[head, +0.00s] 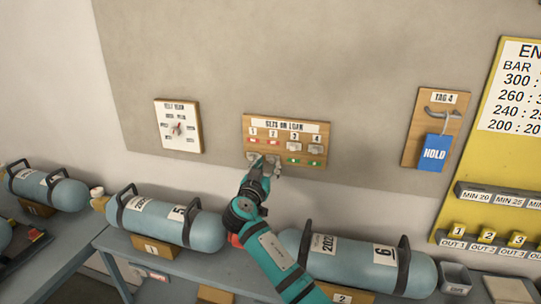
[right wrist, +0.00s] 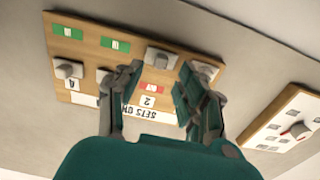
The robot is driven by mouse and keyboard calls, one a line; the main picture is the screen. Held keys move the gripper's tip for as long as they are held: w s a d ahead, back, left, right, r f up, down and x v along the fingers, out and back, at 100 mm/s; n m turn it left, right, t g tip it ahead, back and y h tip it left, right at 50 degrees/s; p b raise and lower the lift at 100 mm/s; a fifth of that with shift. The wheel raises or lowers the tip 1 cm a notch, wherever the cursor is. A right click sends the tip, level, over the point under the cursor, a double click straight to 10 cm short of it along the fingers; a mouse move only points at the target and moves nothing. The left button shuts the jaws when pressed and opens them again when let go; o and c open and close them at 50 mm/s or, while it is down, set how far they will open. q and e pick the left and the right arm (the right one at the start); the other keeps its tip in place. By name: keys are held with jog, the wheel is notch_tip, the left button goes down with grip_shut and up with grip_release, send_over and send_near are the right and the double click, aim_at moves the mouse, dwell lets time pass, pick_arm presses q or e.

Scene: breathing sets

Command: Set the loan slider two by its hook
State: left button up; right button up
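The wooden SETS ON LOAN board (head: 286,122) is on the wall, with four grey sliders. Slider two's knob (right wrist: 162,57) sits low in its track, with a red OUT label (right wrist: 152,88) showing above it, between it and the number 2. Slider one's knob (right wrist: 205,70) is also low. Sliders three (head: 294,147) and four (head: 315,149) are up, with green labels below. My right gripper (right wrist: 162,68) is open, its fingertips on either side of slider two's knob; contact cannot be told. In the head view my right gripper (head: 265,165) partly hides the low knobs. My left gripper is not in view.
A TAG 4 board (head: 435,128) has a hook with a blue HOLD tag (head: 434,153). Yellow numbered tags (head: 487,236) sit above OUT labels at the right. A dial board (head: 179,126) is on the left. Blue cylinders (head: 165,222) lie on the bench below.

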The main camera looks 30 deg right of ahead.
aim_at(271, 161)
jog(key=shift+p+x, duration=0.4)
jog(key=shift+x, duration=1.45)
grip_shut()
